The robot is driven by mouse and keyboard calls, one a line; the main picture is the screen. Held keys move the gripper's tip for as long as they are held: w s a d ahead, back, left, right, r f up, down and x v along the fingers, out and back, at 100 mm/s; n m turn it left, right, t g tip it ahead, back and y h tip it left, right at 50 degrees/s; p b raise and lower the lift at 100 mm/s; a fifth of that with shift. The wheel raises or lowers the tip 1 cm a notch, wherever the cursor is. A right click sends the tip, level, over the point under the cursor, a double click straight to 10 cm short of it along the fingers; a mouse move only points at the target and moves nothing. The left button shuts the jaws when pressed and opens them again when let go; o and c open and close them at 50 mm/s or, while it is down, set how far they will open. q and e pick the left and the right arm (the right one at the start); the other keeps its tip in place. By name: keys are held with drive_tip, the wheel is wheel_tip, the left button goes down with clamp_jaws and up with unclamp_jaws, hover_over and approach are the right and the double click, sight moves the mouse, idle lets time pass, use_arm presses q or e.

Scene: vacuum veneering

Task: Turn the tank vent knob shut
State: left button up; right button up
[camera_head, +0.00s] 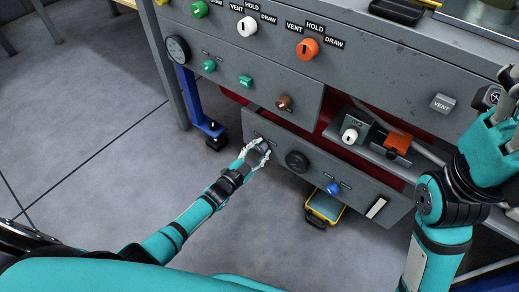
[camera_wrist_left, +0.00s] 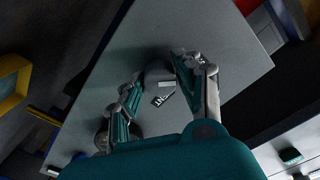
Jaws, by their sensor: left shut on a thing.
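The tank vent knob, a dark grey round knob (camera_head: 263,147), sits at the left end of the lower grey panel. My left gripper (camera_head: 257,151) is shut on it, with a finger on either side. In the left wrist view the knob (camera_wrist_left: 160,74) shows between the fingertips (camera_wrist_left: 158,80), with a small label beside it that I cannot read fully. The fingers hide part of the knob in the head view. My right gripper (camera_head: 505,103) is at the right edge, partly cut off, away from the knob; its finger opening is unclear.
A black round dial (camera_head: 297,161) is just right of the knob, then a blue knob (camera_head: 333,188). Above are a brown knob (camera_head: 284,101), a white knob (camera_head: 350,135) and an orange selector (camera_head: 307,48). A yellow case (camera_head: 325,206) is below the panel.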

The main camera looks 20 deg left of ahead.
idle(0.3)
use_arm(q)
drive_tip(key=o, duration=1.1)
drive_tip(key=shift+o, duration=0.2)
drive_tip(key=v, duration=1.2)
drive_tip(key=shift+s, duration=0.1)
